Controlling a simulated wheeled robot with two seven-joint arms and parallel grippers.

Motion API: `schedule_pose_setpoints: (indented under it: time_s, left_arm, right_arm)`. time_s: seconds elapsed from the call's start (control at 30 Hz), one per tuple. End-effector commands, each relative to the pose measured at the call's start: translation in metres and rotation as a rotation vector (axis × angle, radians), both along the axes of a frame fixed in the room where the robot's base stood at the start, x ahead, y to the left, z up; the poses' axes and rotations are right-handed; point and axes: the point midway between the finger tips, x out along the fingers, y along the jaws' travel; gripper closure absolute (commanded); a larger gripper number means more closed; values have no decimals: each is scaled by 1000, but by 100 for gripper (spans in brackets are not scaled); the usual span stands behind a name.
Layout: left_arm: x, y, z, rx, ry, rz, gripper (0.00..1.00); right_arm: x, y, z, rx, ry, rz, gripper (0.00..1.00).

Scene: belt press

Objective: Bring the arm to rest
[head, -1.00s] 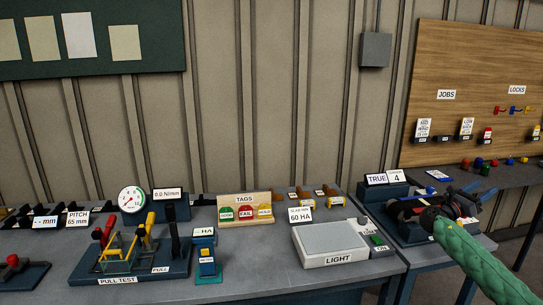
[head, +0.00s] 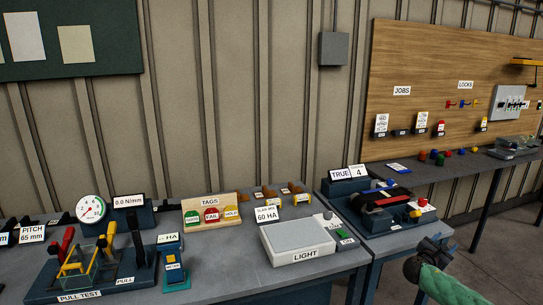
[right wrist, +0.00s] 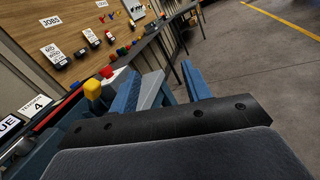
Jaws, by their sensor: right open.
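My right arm, in a green sleeve (head: 445,287), comes in from the lower right of the head view. Its dark gripper (head: 440,247) is in front of and to the right of the station marked TRUE 4 (head: 348,174), apart from it, over the floor side of the bench edge. In the right wrist view the blue fingers (right wrist: 162,88) stand apart with nothing seen held between them. A yellow-topped knob (right wrist: 93,90) shows beside the fingers, on the station side. My left gripper is not in view.
A light box (head: 297,243), a tag rack (head: 211,212) and a pull-test rig (head: 97,275) stand on the grey bench to the left. A wooden board (head: 450,85) with job cards and locks hangs behind a back shelf. Open floor (head: 505,245) lies at the right.

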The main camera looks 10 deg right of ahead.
Motion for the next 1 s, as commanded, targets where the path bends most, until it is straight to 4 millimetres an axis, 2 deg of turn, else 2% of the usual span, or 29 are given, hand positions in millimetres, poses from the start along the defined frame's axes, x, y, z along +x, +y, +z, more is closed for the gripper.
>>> schedule_pose_setpoints:
  time_s: [0.03,0.2,0.37,0.6,0.7,0.8,1.0]
  left_arm:
    - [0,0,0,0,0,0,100]
    - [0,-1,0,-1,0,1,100]
    - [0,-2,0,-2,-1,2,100]
    - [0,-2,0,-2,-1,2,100]
    - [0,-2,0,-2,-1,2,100]
    - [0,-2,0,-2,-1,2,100]
    - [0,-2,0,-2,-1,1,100]
  right_arm:
    - [-12,2,-27,59,-16,16,52]
    - [-52,12,-106,281,-101,48,52]
    - [-98,25,-174,492,-188,32,52]
    - [-182,50,-265,801,-327,-76,52]
    - [-217,61,-295,912,-386,-144,52]
    - [-247,71,-318,998,-438,-211,52]
    - [-295,86,-348,1117,-520,-331,52]
